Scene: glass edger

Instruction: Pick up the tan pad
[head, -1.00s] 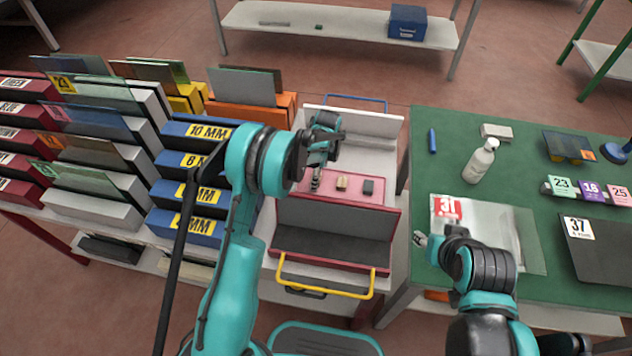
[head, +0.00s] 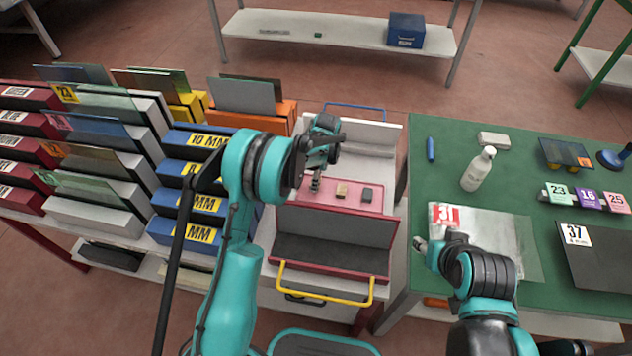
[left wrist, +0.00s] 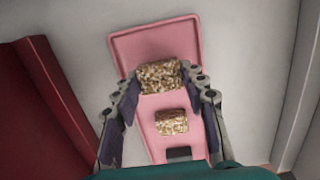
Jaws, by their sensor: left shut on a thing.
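A pink tray (head: 349,205) lies on the cart; it also shows in the left wrist view (left wrist: 150,42). My left gripper (head: 315,186) is down at the tray's left end. In the left wrist view its fingers (left wrist: 159,82) are shut on a speckled tan-brown pad (left wrist: 158,76); in the head view the gripper mostly hides this pad. A second tan pad (head: 341,190), speckled in the left wrist view (left wrist: 172,122), lies free beside it. My right gripper (head: 420,243) is by the green table's left edge, too small to judge its fingers.
A red-edged open box (head: 333,250) with a yellow handle is in front. Glass racks (head: 195,170) stand left. The green table (head: 460,190) holds a white bottle (head: 478,168) and glass sheets.

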